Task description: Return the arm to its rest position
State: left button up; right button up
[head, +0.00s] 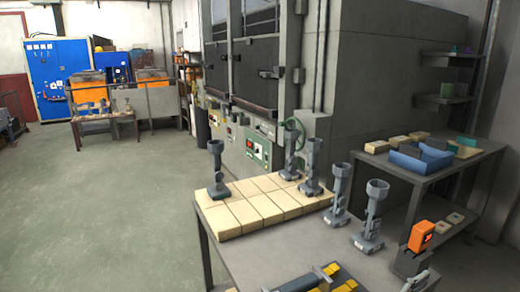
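Neither of my grippers shows in the head view, and no part of my arms can be made out for sure. Grey cup-topped shell pieces stand upright on the near table (245,262). One shell (216,170) is at the left of the pale brick slab (250,205). Two more, a rear shell (291,152) and another shell (311,173), stand at its back right. A fourth shell (338,194) and a fifth shell (370,217) stand right of the slab on the table top.
Yellow-and-grey items (318,277), cut off by the bottom edge, lie at the table front. An orange device (421,236) sits at the right. A side bench (405,167) holds a blue tray (421,158). A large grey furnace (385,75) stands behind. The floor (100,200) at left is open.

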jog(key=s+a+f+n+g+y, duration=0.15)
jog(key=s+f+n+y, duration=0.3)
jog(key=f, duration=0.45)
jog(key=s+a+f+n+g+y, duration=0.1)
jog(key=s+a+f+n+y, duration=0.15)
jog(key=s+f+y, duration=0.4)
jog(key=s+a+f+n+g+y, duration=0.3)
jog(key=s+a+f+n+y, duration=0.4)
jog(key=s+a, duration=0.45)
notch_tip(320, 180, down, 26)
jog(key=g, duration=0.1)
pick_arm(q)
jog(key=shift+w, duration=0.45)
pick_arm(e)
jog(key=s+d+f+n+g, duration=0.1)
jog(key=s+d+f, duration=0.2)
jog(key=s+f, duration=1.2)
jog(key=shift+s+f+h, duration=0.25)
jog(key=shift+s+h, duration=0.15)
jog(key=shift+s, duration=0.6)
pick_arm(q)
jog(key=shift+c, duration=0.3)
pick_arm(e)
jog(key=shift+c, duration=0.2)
